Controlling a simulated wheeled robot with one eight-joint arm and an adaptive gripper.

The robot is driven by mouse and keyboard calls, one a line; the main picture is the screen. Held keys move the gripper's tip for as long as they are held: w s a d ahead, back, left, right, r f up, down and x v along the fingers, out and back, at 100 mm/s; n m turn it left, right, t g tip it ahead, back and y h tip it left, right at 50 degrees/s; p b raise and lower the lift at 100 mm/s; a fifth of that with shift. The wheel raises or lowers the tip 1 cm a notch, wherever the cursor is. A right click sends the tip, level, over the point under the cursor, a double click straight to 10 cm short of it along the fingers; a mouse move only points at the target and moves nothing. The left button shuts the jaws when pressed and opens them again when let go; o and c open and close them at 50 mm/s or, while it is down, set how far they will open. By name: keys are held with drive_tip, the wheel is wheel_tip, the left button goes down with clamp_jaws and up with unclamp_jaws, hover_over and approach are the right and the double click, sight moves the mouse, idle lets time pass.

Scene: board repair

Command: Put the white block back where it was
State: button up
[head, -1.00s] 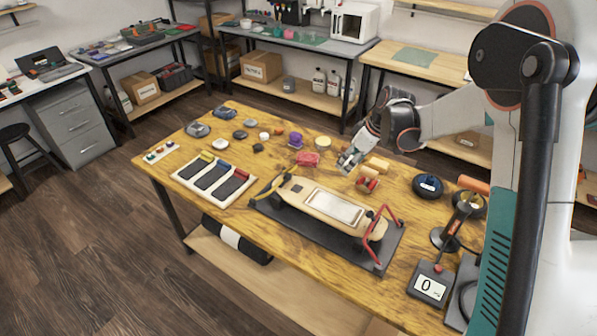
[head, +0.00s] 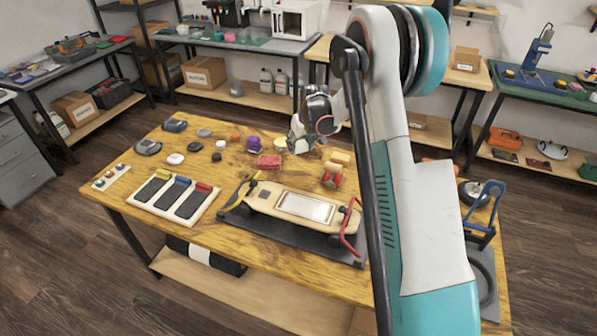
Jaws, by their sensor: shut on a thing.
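My gripper (head: 298,145) hangs over the back right part of the wooden workbench (head: 240,262), just right of a red block (head: 269,161) and a purple piece (head: 253,144). It is shut. A small pale shape at its fingertips appears to be the white block, but it blends with the light fingers and its outline is unclear. I cannot tell whether it touches the bench. No other separate white block shows clearly; a small round white piece (head: 175,158) lies at the left back.
A skateboard (head: 290,203) lies on a dark mat in front of the gripper, with a red clamp-like frame (head: 351,225) at its right end. A yellow block (head: 340,157) and a red-wheeled part (head: 332,174) stand close right. A tray of dark strips (head: 176,196) lies left.

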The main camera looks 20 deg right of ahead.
sight(299, 172)
wheel_tip(299, 172, down, 11)
drive_tip(key=b, duration=0.3)
drive_tip(key=shift+f, duration=0.1)
drive_tip(key=shift+f, duration=0.15)
drive_tip(key=o, duration=1)
drive_tip(key=shift+o, duration=0.2)
